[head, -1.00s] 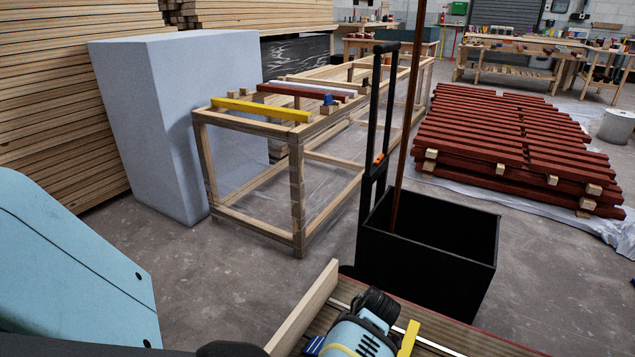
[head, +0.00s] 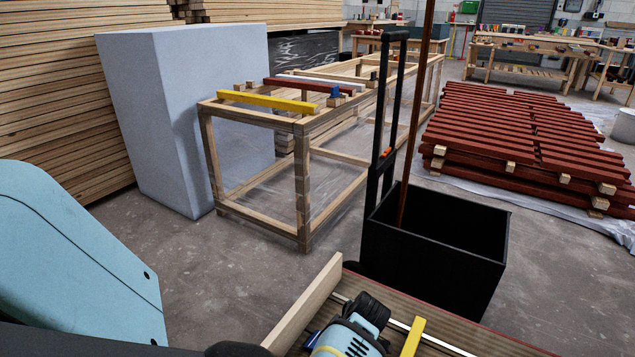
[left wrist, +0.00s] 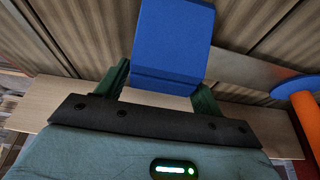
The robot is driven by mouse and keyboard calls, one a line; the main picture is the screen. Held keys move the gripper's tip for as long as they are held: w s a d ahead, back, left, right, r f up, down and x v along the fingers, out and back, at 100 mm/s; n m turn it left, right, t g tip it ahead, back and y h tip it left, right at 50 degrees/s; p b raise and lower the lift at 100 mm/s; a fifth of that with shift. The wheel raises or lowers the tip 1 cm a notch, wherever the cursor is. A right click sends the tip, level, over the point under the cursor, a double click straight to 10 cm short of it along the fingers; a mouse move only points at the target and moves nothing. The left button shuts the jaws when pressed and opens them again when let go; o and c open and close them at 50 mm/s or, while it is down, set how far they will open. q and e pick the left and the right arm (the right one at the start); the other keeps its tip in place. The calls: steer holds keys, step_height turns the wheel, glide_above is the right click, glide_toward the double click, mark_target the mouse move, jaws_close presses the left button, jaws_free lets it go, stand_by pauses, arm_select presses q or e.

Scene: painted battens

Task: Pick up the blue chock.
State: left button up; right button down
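In the left wrist view a blue chock (left wrist: 172,40) sits between the two green fingers of my left gripper (left wrist: 165,84). The fingers lie close against its two sides, and the gripper appears shut on it. A small blue patch (head: 312,338) shows at the bottom of the head view, mostly hidden by a light blue and black mechanical part. Another blue block (head: 335,92) rests on the wooden frame, near the end of the red batten. My right gripper is not identifiable in either view.
A ribbed brown deck (head: 455,340) with an upright pale board (head: 308,305) lies in front. A black open bin (head: 435,240) stands beyond it. The wooden frame (head: 302,190) carries yellow (head: 268,101) and red (head: 300,85) battens.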

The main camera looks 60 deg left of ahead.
arm_select(q)
steer(key=c, duration=0.9)
steer(key=shift+c, duration=0.6)
step_height(320, 180, up, 9)
steer(key=p, duration=0.4)
steer(key=shift+f, duration=0.15)
steer(key=shift+r+p, duration=0.4)
steer(key=shift+r, duration=0.3)
